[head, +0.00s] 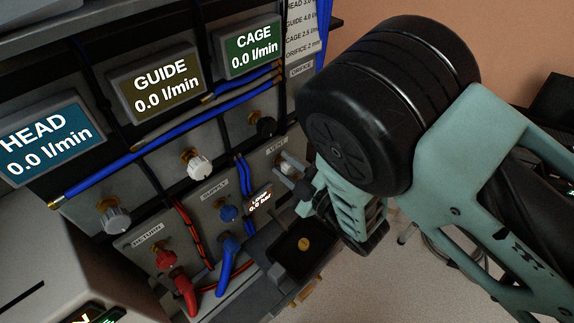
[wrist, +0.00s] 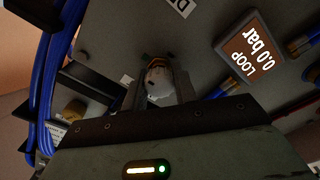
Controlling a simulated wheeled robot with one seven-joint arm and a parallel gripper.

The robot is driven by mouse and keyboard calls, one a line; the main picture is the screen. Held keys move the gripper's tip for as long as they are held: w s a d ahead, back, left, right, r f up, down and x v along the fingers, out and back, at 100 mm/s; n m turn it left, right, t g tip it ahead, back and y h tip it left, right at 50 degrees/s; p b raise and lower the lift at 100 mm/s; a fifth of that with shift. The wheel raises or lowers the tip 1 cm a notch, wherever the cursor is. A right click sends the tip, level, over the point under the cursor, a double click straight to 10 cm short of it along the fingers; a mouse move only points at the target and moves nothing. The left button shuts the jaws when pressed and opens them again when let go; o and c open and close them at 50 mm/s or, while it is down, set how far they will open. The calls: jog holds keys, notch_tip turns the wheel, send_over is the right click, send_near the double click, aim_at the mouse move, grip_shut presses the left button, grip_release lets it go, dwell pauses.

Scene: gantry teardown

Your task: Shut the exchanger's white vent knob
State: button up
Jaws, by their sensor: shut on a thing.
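The white vent knob (wrist: 158,82) sits on a brass stem on the grey exchanger panel, seen between my two fingers in the wrist view. My gripper (wrist: 160,92) is shut on it, one finger on each side. In the head view the knob (head: 286,167) shows only in part below the VENT label (head: 278,145), with my gripper (head: 294,178) reaching in from the right. Which way the knob is turned cannot be told.
A LOOP display (head: 260,202) reading 0.0 bar is left of the vent. A blue supply knob (head: 229,213) and red return knob (head: 164,258) are further left. A dark tray (head: 283,258) juts out below. Blue hoses (wrist: 46,90) run nearby.

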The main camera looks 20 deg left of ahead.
jog(key=shift+m, duration=0.3)
jog(key=m+b, duration=0.3)
jog(key=b, duration=0.1)
jog(key=shift+w+f, duration=0.1)
jog(key=shift+f, duration=0.1)
jog(key=m+b, duration=0.5)
jog(key=shift+d+m+b, duration=0.1)
jog(key=shift+m+b, duration=0.2)
jog(key=shift+m, duration=0.1)
jog(key=m+b, duration=0.3)
jog(key=m, duration=0.1)
jog(key=shift+b, duration=0.4)
jog(key=m+b, duration=0.2)
jog(key=m, duration=0.2)
jog(key=shift+r, duration=0.1)
jog(key=shift+m+b, duration=0.3)
jog(key=shift+m, duration=0.1)
jog(key=o, duration=1)
jog(key=shift+r, duration=0.1)
